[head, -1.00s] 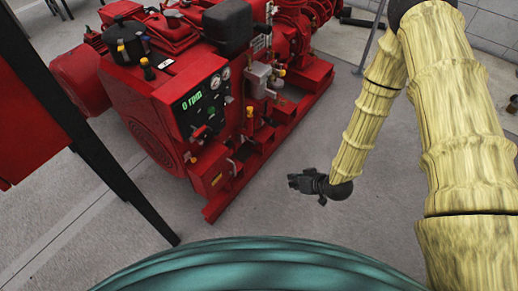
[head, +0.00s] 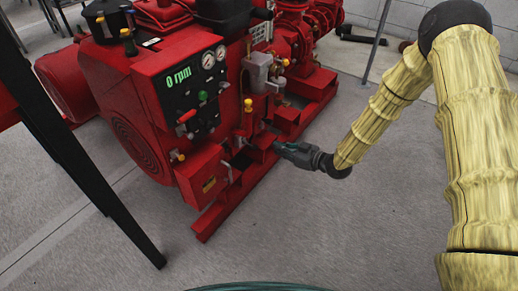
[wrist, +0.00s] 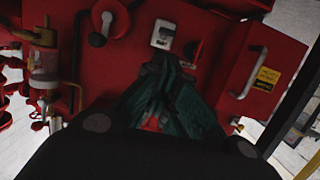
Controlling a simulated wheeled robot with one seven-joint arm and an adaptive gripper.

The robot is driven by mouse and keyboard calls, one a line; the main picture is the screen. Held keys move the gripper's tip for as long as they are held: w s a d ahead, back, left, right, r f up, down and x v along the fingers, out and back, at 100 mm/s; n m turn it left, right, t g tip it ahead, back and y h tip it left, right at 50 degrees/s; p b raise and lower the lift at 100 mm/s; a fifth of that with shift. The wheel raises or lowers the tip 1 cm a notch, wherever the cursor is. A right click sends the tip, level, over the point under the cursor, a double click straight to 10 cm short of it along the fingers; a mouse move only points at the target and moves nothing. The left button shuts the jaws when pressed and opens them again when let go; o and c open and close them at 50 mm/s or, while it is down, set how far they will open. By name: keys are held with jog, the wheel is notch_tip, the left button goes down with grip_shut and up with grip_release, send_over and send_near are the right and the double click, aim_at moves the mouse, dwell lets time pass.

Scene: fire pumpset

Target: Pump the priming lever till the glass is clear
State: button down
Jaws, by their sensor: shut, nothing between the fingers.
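My gripper (head: 284,148) is shut and empty, low beside the right side of the red pumpset (head: 150,85). In the wrist view its dark green fingers (wrist: 165,62) come together just below a small switch plate (wrist: 164,36). A glass bowl (wrist: 44,66) with a brass-coloured top is mounted at the left of the wrist view; its contents look pale pinkish, but too small to judge for clarity.
A control panel (head: 196,90) with gauges reads 0 rpm. A pale handle (wrist: 252,72) and a yellow label (wrist: 266,78) are to the right of my fingers in the wrist view. A black stand leg (head: 100,180) is at the left. The floor (head: 330,225) is clear in front.

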jog(key=shift+w, duration=0.1)
jog(key=shift+a, duration=0.1)
jog(key=b, duration=0.4)
send_near(251, 146)
jog(key=w+a+r, duration=0.1)
jog(key=w+a, duration=0.3)
jog(key=shift+w+a, duration=0.25)
jog(key=shift+a, duration=0.05)
jog(key=shift+a+f+b, duration=0.1)
jog(key=shift+f+b, duration=0.1)
jog(key=shift+b, duration=0.1)
